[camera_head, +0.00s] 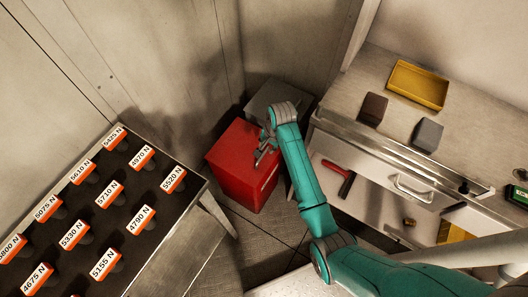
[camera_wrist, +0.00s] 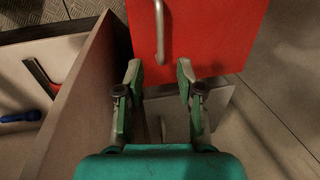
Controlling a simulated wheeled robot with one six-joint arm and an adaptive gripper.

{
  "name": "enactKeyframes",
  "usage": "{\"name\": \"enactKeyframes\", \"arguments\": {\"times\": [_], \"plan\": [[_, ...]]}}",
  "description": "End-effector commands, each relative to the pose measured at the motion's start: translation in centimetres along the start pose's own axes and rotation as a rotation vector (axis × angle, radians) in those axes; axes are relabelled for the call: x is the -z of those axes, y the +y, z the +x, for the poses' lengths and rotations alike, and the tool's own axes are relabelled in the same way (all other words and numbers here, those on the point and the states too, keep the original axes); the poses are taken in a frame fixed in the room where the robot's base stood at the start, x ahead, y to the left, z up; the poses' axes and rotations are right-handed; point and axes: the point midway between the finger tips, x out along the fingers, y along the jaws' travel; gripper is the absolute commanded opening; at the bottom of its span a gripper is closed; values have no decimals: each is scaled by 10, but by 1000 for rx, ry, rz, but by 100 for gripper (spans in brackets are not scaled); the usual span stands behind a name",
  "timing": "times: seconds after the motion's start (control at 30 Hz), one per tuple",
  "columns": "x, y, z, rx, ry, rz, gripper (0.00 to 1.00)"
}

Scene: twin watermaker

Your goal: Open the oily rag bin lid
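The red oily rag bin (camera_head: 232,152) stands on the floor left of the workbench, its top closed as far as I can see. In the wrist view its red face (camera_wrist: 218,35) fills the upper middle, with a grey bar handle (camera_wrist: 161,35) on it. My gripper (camera_head: 266,152) is over the bin's right part in the head view and hides some of it. In the wrist view my gripper (camera_wrist: 159,70) is open, its two fingers apart on either side of the handle's lower end. Nothing is held, and I cannot tell whether a finger touches the bin.
A grey box (camera_head: 282,93) stands behind the bin, close to the wall. An open drawer (camera_head: 375,200) with a red tool (camera_head: 338,178) lies right of my arm. A table of labelled weights (camera_head: 150,232) is at left. Some floor (camera_head: 262,240) is clear in front of the bin.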

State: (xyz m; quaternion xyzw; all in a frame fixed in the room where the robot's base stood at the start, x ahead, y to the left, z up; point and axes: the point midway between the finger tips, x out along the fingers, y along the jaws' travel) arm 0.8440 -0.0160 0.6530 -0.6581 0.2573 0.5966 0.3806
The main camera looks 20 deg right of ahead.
Motion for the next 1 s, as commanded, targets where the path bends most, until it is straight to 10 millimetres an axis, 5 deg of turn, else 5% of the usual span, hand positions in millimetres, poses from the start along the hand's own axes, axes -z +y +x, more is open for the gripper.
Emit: {"name": "enactKeyframes", "arguments": {"times": [0.4,0.9,1.0], "plan": [[0,0,69,0,0,-1,37],[0,0,85,1,1,-1,37],[0,0,85,1,1,-1,15]]}}
